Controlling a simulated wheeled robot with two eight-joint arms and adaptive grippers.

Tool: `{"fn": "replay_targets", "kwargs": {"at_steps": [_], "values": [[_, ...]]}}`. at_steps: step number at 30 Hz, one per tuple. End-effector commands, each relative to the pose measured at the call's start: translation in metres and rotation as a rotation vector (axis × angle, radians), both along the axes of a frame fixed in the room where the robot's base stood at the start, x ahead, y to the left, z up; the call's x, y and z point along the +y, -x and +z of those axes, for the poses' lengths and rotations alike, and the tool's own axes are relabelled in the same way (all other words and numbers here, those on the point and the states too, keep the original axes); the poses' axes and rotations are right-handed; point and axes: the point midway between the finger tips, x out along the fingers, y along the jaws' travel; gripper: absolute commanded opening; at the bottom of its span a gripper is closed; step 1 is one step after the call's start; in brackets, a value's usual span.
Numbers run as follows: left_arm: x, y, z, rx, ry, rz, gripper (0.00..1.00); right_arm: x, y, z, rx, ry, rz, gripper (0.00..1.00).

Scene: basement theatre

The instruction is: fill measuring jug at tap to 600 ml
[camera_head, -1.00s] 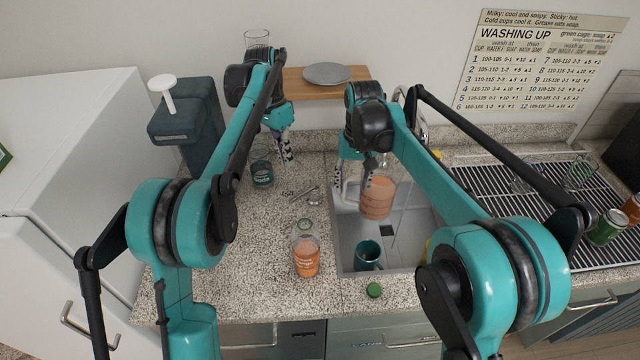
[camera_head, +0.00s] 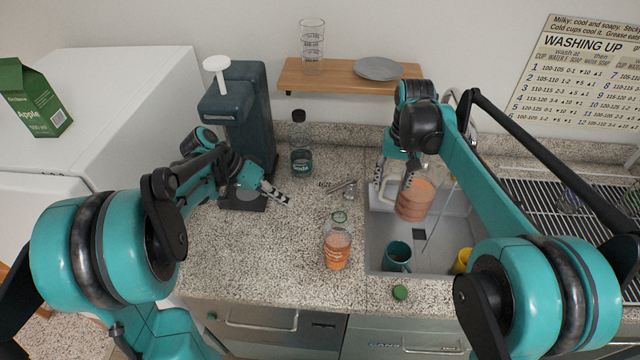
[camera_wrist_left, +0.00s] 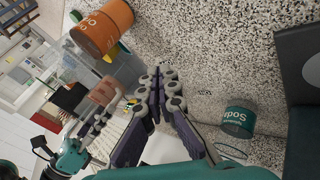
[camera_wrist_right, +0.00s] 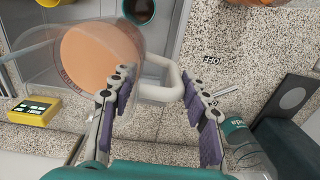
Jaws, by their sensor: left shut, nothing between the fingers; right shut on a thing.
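The clear measuring jug (camera_head: 415,199) holds orange liquid and is over the sink (camera_head: 388,222). My right gripper (camera_head: 388,170) is shut on its white handle (camera_wrist_right: 165,80); the right wrist view shows fingers on both sides of it. The liquid level against the marks is too small to read. The tap (camera_head: 465,110) is behind the jug, partly hidden by my right arm; I cannot tell whether water runs. My left gripper (camera_head: 281,197) is shut and empty over the counter, left of the sink. Its closed fingers also show in the left wrist view (camera_wrist_left: 160,85).
A bottle of orange drink (camera_head: 337,247) stands left of the sink and a teal-labelled soda bottle (camera_head: 301,160) near the wall. A dark dispenser (camera_head: 240,120) is behind my left gripper. A teal mug (camera_head: 397,256) and yellow cup (camera_head: 461,261) are in the sink.

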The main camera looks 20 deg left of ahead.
Motion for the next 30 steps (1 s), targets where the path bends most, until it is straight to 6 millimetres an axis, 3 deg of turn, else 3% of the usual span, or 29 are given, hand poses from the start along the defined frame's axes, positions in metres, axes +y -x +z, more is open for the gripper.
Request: {"fn": "replay_targets", "kwargs": {"at_steps": [6,13,21,30], "values": [[0.034,-0.053,-0.019,0.204,0.212,0.304,0.00,0.000,0.000,0.001,0.000,0.001,0.000,0.00],[0.036,-0.100,-0.030,0.270,0.484,0.255,0.00,0.000,0.000,0.001,0.000,0.001,0.000,0.00],[0.035,-0.118,-0.039,0.231,0.703,0.073,0.00,0.000,0.000,0.001,0.000,0.001,0.000,0.00],[0.025,-0.120,-0.045,0.214,0.765,0.013,0.00,0.000,0.000,0.001,0.000,0.001,0.000,0.00]]}}
